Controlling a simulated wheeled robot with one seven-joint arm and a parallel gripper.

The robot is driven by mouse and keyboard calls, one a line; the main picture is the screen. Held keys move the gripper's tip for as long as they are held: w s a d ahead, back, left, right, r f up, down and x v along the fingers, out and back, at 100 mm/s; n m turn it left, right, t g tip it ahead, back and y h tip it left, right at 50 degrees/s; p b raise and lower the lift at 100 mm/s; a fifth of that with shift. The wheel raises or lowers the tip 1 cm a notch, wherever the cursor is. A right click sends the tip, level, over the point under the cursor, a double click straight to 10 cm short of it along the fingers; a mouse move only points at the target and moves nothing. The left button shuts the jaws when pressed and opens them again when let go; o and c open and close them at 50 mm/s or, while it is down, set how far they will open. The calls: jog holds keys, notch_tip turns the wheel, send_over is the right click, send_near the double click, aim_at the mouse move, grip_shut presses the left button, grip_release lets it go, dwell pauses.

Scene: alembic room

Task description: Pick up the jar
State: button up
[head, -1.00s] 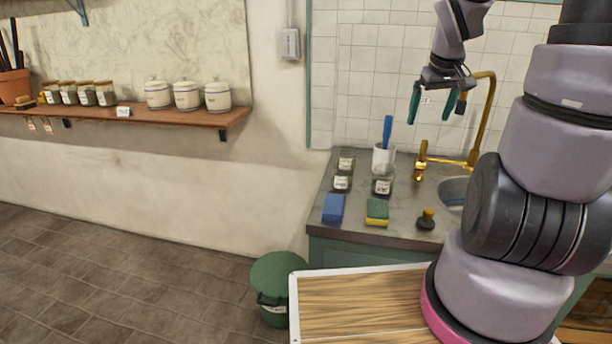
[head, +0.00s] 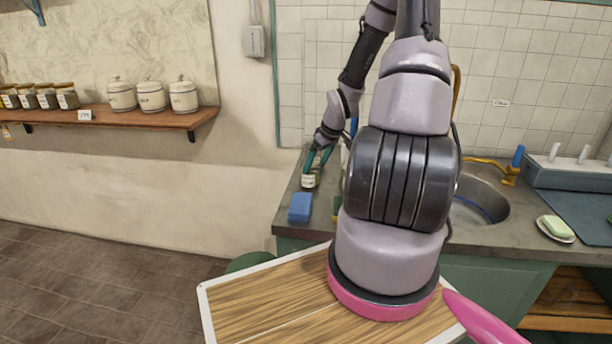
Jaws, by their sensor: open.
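A small glass jar (head: 309,181) with a pale label and dark contents stands upright at the left end of the grey counter, behind a blue sponge. My gripper (head: 318,160) is open, pointing down, with its teal fingers right at the top of this jar. I cannot tell whether the fingers touch it or are spread around it. My arm hides most of the counter to the right, and no other counter jar shows clearly.
The blue sponge (head: 300,207) lies in front of the jar near the counter edge (head: 290,230). A sink (head: 480,203) and a soap dish (head: 557,229) are to the right. A wall shelf (head: 150,122) holds several jars and canisters at left.

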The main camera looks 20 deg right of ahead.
aim_at(310, 174)
jog(key=x, duration=0.6)
jog(key=shift+w+f, duration=0.25)
jog(key=shift+w, duration=0.25)
jog(key=shift+r, duration=0.1)
jog(key=c, duration=1.2)
